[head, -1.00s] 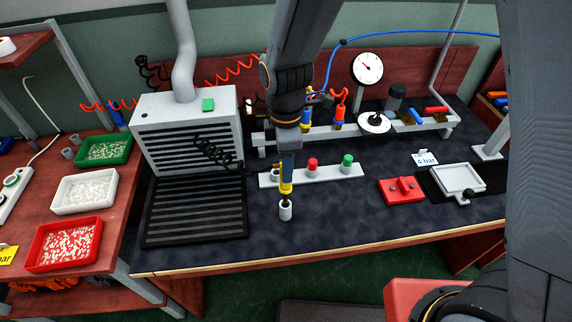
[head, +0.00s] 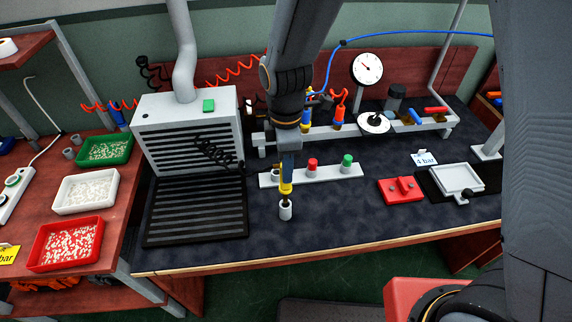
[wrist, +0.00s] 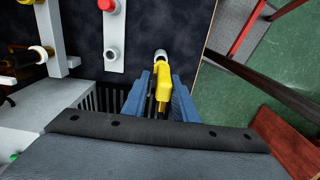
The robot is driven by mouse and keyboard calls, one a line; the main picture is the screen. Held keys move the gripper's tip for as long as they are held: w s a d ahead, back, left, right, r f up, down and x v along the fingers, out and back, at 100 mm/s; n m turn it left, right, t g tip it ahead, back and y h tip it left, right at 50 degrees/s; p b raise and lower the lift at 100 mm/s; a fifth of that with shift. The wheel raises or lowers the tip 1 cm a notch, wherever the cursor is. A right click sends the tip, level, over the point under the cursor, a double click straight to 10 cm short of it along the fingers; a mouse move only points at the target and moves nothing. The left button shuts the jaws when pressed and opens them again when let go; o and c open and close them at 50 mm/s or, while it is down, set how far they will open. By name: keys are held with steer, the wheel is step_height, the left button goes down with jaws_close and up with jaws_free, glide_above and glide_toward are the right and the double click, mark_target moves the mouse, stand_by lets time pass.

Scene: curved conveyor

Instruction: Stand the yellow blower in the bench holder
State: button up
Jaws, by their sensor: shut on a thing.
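The yellow blower (head: 286,187) is held upright in my gripper (head: 287,172), over the dark bench mat. In the wrist view the yellow blower (wrist: 161,92) sits between the two blue-grey fingers of my gripper (wrist: 160,90), which are shut on it. The white cup-shaped bench holder (head: 286,211) stands directly below the blower. The blower's dark nozzle reaches the holder's mouth; how deep it goes in is hard to tell. In the wrist view the holder's white rim (wrist: 161,55) shows at the blower's far end.
Behind the blower is a white strip (head: 330,174) with red and green knobs. A black slatted grille (head: 195,211) lies left, below a grey extraction box (head: 187,125). A red block (head: 400,190) sits right. The bench front edge (head: 330,257) is close; the mat right of the holder is clear.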

steer(key=shift+f+b, duration=1.95)
steer(key=shift+f, duration=1.6)
steer(key=o, duration=0.9)
steer(key=shift+r, duration=0.1)
steer(key=shift+r+b, duration=0.8)
steer(key=shift+r, duration=3.05)
steer(key=s+d+m, duration=0.1)
steer(key=d+m, duration=0.6)
steer(key=d, duration=0.1)
steer(key=s+d+r+m+t, duration=0.1)
steer(key=d+m, duration=0.5)
steer(key=d, duration=0.2)
steer(key=d+r+m, duration=0.1)
steer(key=d+m, duration=0.6)
steer(key=d, duration=0.1)
steer(key=shift+s+m, duration=0.3)
steer(key=shift+s, duration=0.1)
